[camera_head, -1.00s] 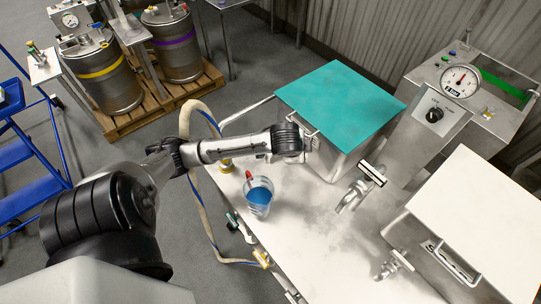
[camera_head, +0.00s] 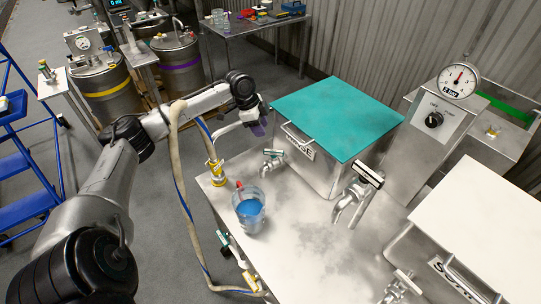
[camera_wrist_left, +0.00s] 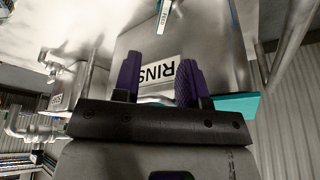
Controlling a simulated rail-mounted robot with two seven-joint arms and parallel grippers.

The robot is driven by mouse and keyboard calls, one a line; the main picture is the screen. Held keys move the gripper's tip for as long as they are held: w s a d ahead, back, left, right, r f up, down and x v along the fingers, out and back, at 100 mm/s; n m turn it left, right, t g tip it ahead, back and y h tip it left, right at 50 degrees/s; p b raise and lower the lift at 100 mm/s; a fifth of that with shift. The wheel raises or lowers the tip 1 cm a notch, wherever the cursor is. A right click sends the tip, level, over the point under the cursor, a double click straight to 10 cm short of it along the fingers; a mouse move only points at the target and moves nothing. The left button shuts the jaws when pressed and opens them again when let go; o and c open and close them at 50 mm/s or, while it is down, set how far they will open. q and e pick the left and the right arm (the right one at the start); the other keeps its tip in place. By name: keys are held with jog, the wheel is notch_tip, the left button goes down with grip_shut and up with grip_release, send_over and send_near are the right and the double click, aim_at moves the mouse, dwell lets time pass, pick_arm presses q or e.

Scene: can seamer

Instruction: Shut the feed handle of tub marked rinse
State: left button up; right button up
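The rinse tub (camera_head: 318,163) is a steel box with a teal lid and a partly hidden RINSE label. A small tap with a pale, teal-edged handle (camera_head: 272,153) sits at its near left. In the left wrist view, a handle apparently marked FEED (camera_wrist_left: 163,14) shows at the top edge, beyond the fingers; the RINS part of the label (camera_wrist_left: 158,74) shows between them. My left gripper (camera_head: 258,127) has purple fingers and is just left of the tub, above the small tap. In the wrist view its fingers (camera_wrist_left: 158,78) are apart and empty. My right gripper is out of view.
A jug of blue liquid (camera_head: 249,210) stands on the white bench (camera_head: 295,235) near its left edge. A hose (camera_head: 178,190) hangs beside the bench. A larger tap (camera_head: 358,195) stands right of the rinse tub. A white-lidded tub (camera_head: 490,215) is at the right.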

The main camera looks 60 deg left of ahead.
aim_at(273, 151)
pick_arm(q)
jog(key=shift+h, duration=0.3)
jog(key=b+x, duration=0.1)
jog(key=x, duration=0.3)
jog(key=b+x, duration=0.1)
jog(key=x, duration=0.3)
jog(key=a+b+x, duration=0.1)
jog(key=x, duration=0.3)
jog(key=shift+w+f, duration=0.1)
jog(key=shift+w, duration=0.1)
jog(key=shift+c, duration=0.3)
grip_shut()
